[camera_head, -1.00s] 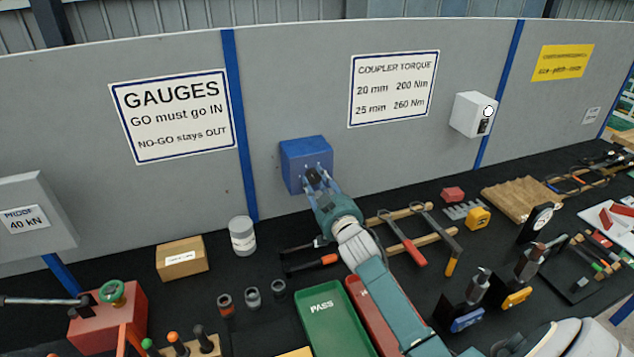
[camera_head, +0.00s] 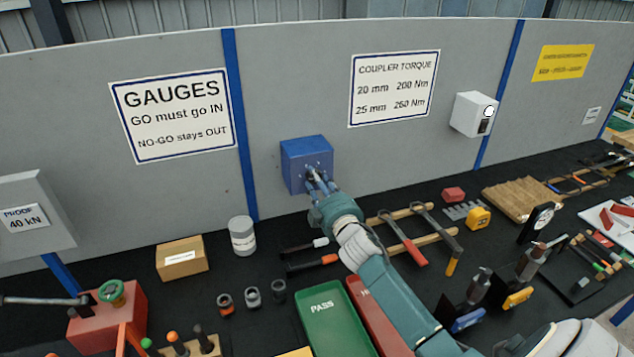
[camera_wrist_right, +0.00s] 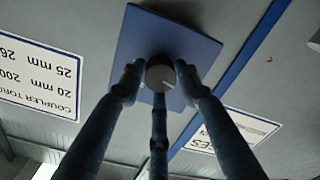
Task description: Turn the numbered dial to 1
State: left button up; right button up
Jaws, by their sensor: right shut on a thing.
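The blue box (camera_head: 295,163) is fixed to the grey wall panel. It also shows in the right wrist view (camera_wrist_right: 137,40) with a round dark grey dial (camera_wrist_right: 160,73) on its face. A short light line marks the dial near its lower right edge. I cannot make out any numbers. My right gripper (camera_head: 314,176) reaches up to the box. In the right wrist view its fingers (camera_wrist_right: 158,80) surround the dial and are shut on it. In the head view the fingers largely hide the dial. My left gripper is out of view.
Below the box, a white jar (camera_head: 242,237), a cardboard box (camera_head: 182,257) and a green PASS tray (camera_head: 334,318) sit on the black bench. A white switch box (camera_head: 472,114) is on the wall.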

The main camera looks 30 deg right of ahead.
jog(key=shift+s+f+n, duration=0.1)
jog(key=shift+f+n, duration=0.4)
jog(key=shift+n, duration=0.4)
jog(key=shift+d, duration=0.1)
jog(key=o, duration=1)
jog(key=shift+o, duration=0.8)
jog(key=shift+d+r, duration=0.1)
jog(key=shift+r, duration=0.15)
jog(key=v, duration=1.2)
jog(key=shift+f, duration=0.1)
